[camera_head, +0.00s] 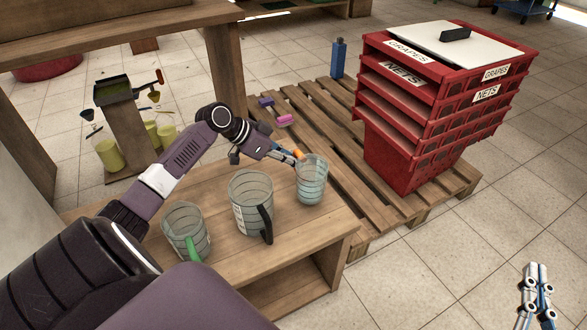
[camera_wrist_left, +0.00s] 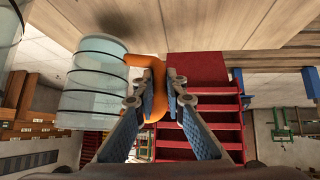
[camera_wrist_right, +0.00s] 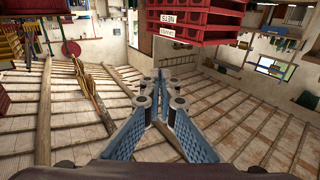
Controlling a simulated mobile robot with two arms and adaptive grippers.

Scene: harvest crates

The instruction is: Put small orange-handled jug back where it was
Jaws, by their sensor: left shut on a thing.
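The small orange-handled jug (camera_head: 312,182) is clear with dark rings and is upright over the right end of the low wooden table (camera_head: 217,192). It also shows in the left wrist view (camera_wrist_left: 92,85), with its orange handle (camera_wrist_left: 157,106) between the fingers. My left gripper (camera_head: 295,157) is shut on that handle. The jug's base is at or just above the tabletop; I cannot tell whether it touches. My right gripper (camera_head: 537,290) is empty, its fingers together, over the tiled floor at the lower right. It also shows in the right wrist view (camera_wrist_right: 160,88).
A larger black-handled jug (camera_head: 250,195) and a green-handled jug (camera_head: 183,228) stand left of the held jug. Red stacked crates (camera_head: 400,150) and a blue bottle (camera_head: 338,60) stand on a pallet (camera_head: 335,150) behind the table. The front right floor is clear.

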